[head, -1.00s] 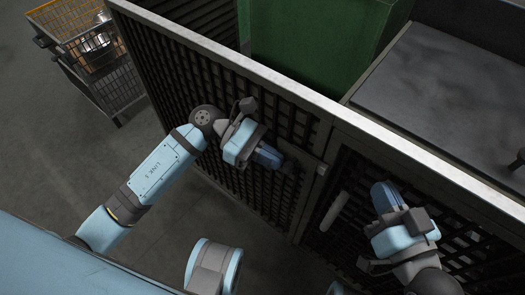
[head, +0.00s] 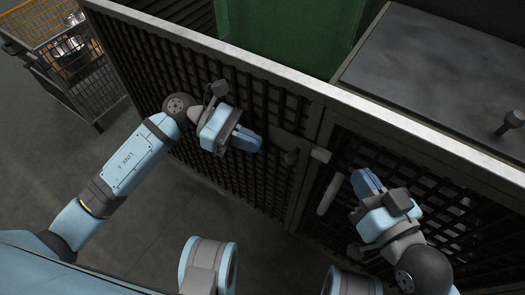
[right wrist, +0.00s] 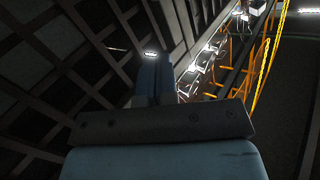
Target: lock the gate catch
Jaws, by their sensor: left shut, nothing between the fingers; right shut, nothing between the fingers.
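The mesh gate (head: 345,215) meets the fixed mesh panel (head: 225,85) below the pale top rail. A catch shows at the joint: a dark knob (head: 290,157) on the panel side and a small pale block (head: 320,155) at the gate edge. A pale upright bar handle (head: 330,194) is on the gate below the block. My left gripper (head: 250,142) is shut and empty, left of the knob and apart from it. My right gripper (head: 362,179) is shut and empty, right of the handle. Its fingers (right wrist: 155,80) also show in the right wrist view.
A wire cart (head: 75,65) with shiny metal pots stands at the upper left. Behind the barrier are a green box (head: 290,30) and a grey worktop (head: 440,65) with a dark knobbed object (head: 510,123). The floor in front is clear.

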